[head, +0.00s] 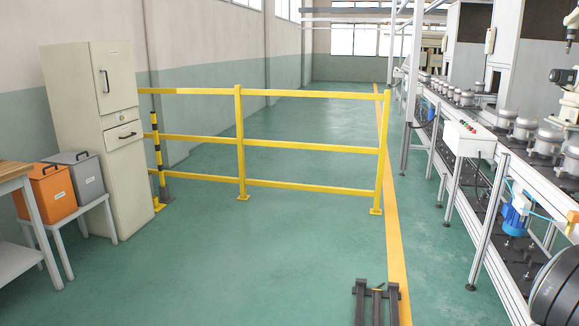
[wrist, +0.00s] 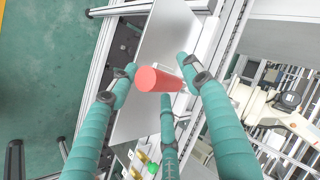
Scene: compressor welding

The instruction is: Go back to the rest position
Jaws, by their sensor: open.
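My gripper (wrist: 157,68) shows in the wrist view, with teal fingers reaching up from the bottom edge. The fingers are spread apart and open. A red cylinder (wrist: 155,79) appears between the fingertips, over a pale flat panel (wrist: 150,45). I cannot tell whether it touches a finger or how far beyond the tips it lies. My gripper and arm are not in the head view.
In the head view, a conveyor line with metal compressors (head: 548,140) and a control box (head: 468,140) runs along the right. A yellow railing (head: 310,148) crosses the floor. A cabinet (head: 100,120), orange bin (head: 50,190) and grey bin (head: 82,177) stand left. The middle floor is clear.

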